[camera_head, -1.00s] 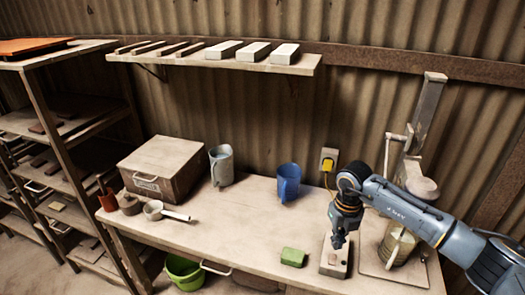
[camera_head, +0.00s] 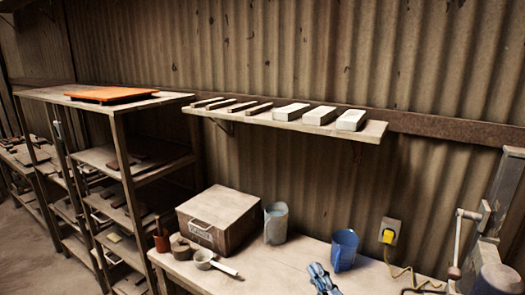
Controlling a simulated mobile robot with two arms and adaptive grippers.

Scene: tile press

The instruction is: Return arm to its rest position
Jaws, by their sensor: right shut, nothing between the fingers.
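My right gripper (camera_head: 318,270) shows at the bottom edge of the head view, with only a small part of it in the picture. It is shut and empty, over the front part of the workbench (camera_head: 275,262). The blue jug (camera_head: 344,250) stands just to its right and behind it. The rest of my right arm is out of the picture. My left gripper is not in view.
A lever press (camera_head: 485,228) is at the right. A wall shelf (camera_head: 300,125) holds several blocks. A rack (camera_head: 120,150) stands left.

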